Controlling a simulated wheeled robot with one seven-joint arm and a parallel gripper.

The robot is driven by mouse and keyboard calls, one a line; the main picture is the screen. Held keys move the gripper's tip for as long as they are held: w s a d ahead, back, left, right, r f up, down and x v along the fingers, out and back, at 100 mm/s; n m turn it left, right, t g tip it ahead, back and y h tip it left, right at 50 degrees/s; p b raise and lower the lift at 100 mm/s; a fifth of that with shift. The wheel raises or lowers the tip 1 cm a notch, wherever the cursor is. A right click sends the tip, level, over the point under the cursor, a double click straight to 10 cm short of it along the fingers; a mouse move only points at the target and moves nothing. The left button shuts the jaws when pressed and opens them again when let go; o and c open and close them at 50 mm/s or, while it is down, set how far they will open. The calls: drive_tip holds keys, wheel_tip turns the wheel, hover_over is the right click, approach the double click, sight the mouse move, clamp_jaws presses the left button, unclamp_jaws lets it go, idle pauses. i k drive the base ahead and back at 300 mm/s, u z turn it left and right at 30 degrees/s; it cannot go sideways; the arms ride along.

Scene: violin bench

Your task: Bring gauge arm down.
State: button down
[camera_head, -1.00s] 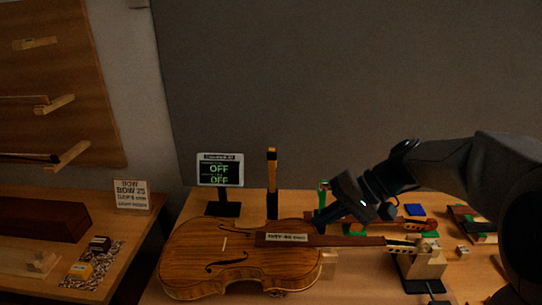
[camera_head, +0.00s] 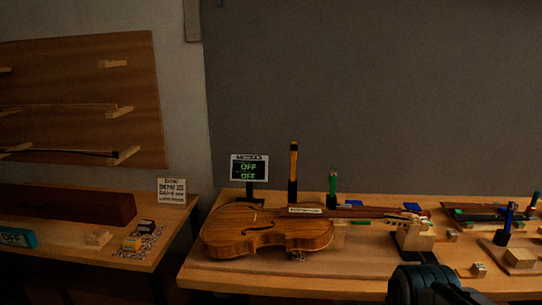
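A small display (camera_head: 249,168) on a black stand reads OFF on two green lines, behind the violin. An upright orange-and-black post (camera_head: 293,170) stands to its right; I cannot tell whether it is the gauge arm. The violin (camera_head: 265,232) lies on the bench with its neck pointing right and a small label across its upper body. The neck end rests at a wooden block (camera_head: 414,238). My gripper is not in view; only a dark part of my arm shows at the bottom right.
A green-topped post (camera_head: 332,186) stands behind the violin. A blue-handled post (camera_head: 506,222) and a wooden block (camera_head: 520,257) are at the right. On the left bench are a dark case (camera_head: 70,207), a sign (camera_head: 172,190) and small blocks. The bench front is mostly clear.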

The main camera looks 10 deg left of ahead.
sight(294, 147)
drive_tip(key=u, duration=0.35)
drive_tip(key=k, duration=0.8)
drive_tip(key=u, duration=0.8)
drive_tip(key=i, duration=0.8)
drive_tip(key=z, duration=0.55)
drive_tip(key=i, duration=0.75)
drive_tip(key=z, duration=0.55)
